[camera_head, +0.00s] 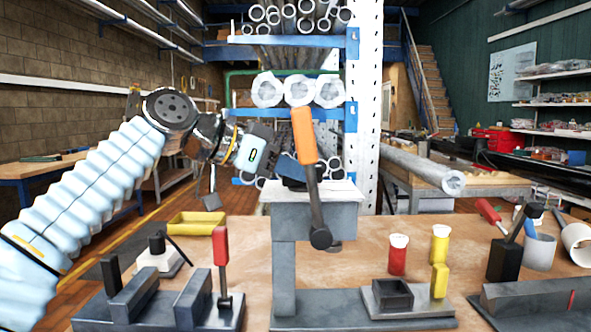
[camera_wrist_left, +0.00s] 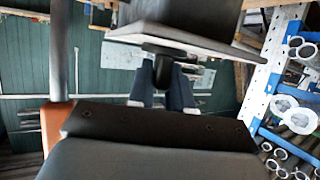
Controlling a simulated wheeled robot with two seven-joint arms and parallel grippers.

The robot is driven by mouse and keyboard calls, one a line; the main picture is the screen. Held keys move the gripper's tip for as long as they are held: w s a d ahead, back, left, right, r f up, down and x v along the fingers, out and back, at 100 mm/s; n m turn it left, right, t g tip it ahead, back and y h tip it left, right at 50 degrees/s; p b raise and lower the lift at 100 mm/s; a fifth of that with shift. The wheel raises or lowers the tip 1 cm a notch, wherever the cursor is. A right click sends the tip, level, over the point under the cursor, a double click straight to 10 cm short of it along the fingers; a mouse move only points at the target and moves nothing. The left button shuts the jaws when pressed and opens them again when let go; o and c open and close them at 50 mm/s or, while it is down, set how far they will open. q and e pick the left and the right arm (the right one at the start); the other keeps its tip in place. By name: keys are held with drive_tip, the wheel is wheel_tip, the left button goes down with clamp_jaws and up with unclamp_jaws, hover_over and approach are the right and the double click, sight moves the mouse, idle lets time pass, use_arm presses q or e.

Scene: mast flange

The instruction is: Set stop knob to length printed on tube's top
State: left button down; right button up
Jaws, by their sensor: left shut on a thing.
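My left gripper (camera_head: 296,184) reaches in from the left to the top of the grey press (camera_head: 284,255), behind its orange-handled lever (camera_head: 305,135). In the left wrist view my left gripper (camera_wrist_left: 166,98) is shut on a small black knob-like part (camera_wrist_left: 163,70) beside a grey plate (camera_wrist_left: 180,38). Any scale or number on that part is not readable. A red tube (camera_head: 397,262) with a white top stands on the table. A yellow tube (camera_head: 440,246) with a white top stands right of it. Print on their tops is too small to read. My right gripper is not in view.
A grey fixture with a red-handled lever (camera_head: 221,245) stands at front left. A yellow tray (camera_head: 197,223) lies behind it. A grey cup (camera_head: 540,252) with tools and a black block (camera_head: 504,258) stand at right. Bare table (camera_head: 350,262) shows between the press and the tubes.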

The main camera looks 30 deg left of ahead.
use_arm(q)
drive_tip(key=m+g+h, duration=0.1)
drive_tip(key=m+h, duration=0.1)
drive_tip(key=m+g, duration=0.1)
drive_tip(key=shift+w+a+g+h, duration=0.25)
drive_tip(key=shift+g+h, duration=0.05)
drive_tip(key=shift+h, duration=0.1)
drive_tip(key=shift+m+g+h, duration=0.4)
drive_tip(key=shift+m+g, duration=0.2)
drive_tip(key=shift+m, duration=0.1)
drive_tip(key=c, duration=1.1)
unclamp_jaws()
drive_tip(key=shift+s, duration=0.1)
